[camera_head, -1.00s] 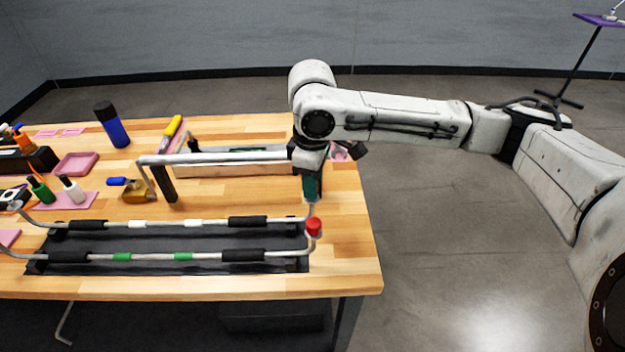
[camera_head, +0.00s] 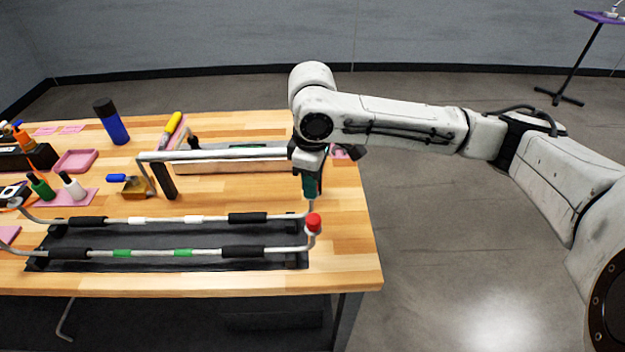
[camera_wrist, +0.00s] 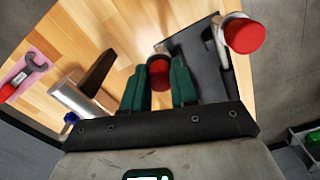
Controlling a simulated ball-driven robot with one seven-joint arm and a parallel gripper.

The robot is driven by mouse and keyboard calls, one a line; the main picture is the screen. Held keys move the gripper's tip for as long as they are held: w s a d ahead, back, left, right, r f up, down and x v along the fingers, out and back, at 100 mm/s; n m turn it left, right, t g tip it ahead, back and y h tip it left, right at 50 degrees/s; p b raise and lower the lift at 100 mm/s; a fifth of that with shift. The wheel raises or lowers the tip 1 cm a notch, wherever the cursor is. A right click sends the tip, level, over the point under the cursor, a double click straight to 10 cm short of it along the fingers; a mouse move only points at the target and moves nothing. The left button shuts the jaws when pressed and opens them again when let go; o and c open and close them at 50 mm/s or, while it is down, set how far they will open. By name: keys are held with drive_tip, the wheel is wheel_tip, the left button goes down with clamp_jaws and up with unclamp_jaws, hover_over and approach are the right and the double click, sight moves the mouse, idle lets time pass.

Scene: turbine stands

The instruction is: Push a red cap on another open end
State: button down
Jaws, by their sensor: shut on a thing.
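My gripper (camera_wrist: 158,85) has green fingers shut on a red cap (camera_wrist: 158,70) in the wrist view. In the head view my gripper (camera_head: 309,190) is at the upturned right end of the far bent metal tube (camera_head: 290,216). A pale tube piece shows just beyond the held cap in the wrist view; I cannot tell whether the cap is seated on it. The near tube (camera_head: 205,252) has a red cap (camera_head: 313,222) on its upturned right end. This second cap also shows in the wrist view (camera_wrist: 244,36). The held cap is hidden in the head view.
Both tubes lie over a black stand (camera_head: 150,236) near the wooden table's (camera_head: 345,270) front edge. A larger metal tube (camera_head: 215,155) lies behind. Bottles, a pink tray (camera_head: 75,161) and tools fill the left side. Open floor lies right.

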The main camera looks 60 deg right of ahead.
drive_tip(key=shift+s+f, duration=0.1)
drive_tip(key=shift+f, duration=0.2)
drive_tip(key=shift+a+f, duration=0.1)
drive_tip(key=shift+f, duration=0.15)
drive_tip(key=c, duration=1.1)
unclamp_jaws()
drive_tip(key=shift+f, duration=0.1)
drive_tip(key=o, duration=0.5)
drive_tip(key=shift+r, duration=0.2)
drive_tip(key=shift+c, duration=0.2)
